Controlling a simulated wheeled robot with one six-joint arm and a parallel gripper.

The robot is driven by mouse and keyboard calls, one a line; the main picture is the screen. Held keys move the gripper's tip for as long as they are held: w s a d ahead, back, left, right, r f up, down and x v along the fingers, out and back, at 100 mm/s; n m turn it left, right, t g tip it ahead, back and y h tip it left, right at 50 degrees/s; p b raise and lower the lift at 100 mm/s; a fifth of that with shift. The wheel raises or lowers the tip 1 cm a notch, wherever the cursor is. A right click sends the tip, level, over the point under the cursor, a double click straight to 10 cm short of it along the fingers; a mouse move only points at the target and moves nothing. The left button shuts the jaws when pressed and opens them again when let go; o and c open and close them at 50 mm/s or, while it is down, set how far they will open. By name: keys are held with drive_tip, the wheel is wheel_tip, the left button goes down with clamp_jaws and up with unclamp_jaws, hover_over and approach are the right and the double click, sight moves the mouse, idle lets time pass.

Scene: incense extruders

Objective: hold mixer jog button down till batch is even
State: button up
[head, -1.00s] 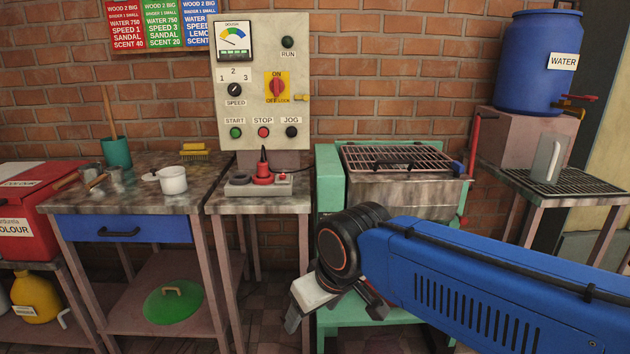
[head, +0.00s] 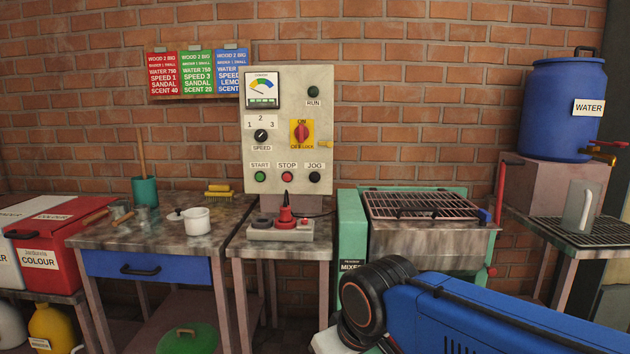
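The black jog button (head: 314,177) is at the lower right of the cream control panel (head: 275,150), under the label JOG. The mixer (head: 352,235) stands right of the panel, a green body with a steel trough (head: 430,243) under a barred guard (head: 422,205). The guard lies over the trough, and the batch inside cannot be made out. My blue arm reaches in from the lower right, in front of the mixer. Its wrist is below and right of the panel, apart from the button. My gripper's fingers are below the frame's edge.
A small table under the panel holds a device with a red plunger-like part (head: 286,218). A bench (head: 160,235) with a white pot (head: 197,221) stands left. A blue water barrel (head: 565,110) and a jug (head: 580,206) are right. The air before the panel is clear.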

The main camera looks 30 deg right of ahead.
clamp_jaws()
idle(1.4)
